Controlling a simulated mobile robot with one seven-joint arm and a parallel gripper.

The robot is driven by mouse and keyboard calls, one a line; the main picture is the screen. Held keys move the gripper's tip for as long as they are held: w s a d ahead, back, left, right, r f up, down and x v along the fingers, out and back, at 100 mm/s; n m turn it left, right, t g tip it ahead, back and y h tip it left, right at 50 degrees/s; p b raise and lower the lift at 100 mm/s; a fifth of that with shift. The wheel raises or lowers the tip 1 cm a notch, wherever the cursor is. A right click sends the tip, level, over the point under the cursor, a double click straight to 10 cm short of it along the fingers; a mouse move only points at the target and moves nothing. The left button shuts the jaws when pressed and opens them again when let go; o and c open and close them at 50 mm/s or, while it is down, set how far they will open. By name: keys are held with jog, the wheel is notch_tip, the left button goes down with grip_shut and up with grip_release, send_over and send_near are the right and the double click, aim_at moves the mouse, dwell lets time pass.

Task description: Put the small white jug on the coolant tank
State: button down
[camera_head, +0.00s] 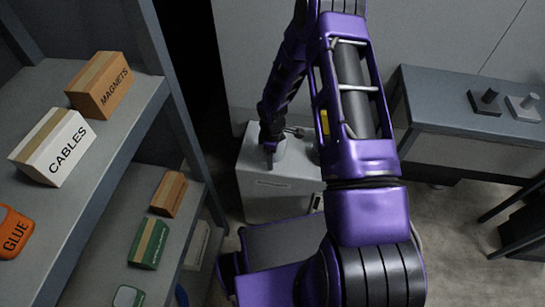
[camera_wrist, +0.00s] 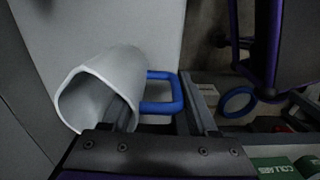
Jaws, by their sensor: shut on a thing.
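The small white jug (camera_wrist: 104,78) with its blue handle (camera_wrist: 176,92) fills the middle of the wrist view, its open mouth facing the camera. My gripper (camera_wrist: 160,112) is shut on the jug; one finger is at the mouth and the other is beyond the handle. A pale grey box (camera_head: 268,196), apparently the coolant tank, stands on the floor in the head view; its label is too small to read. My gripper (camera_head: 270,153) is over its top, and the jug is mostly hidden there. A pale surface (camera_wrist: 150,25) lies behind the jug; I cannot tell whether they touch.
A shelf rack (camera_head: 130,135) at left holds a cables box (camera_head: 55,150), a magnets box (camera_head: 103,83) and a glue container (camera_head: 14,232). The floor (camera_head: 450,230) between is partly clear.

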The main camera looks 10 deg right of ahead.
jog(key=shift+f, duration=0.15)
jog(key=shift+c, duration=0.8)
grip_release()
notch_tip(320, 180, up, 12)
jog(key=shift+r+p, duration=0.2)
jog(key=shift+p, duration=0.75)
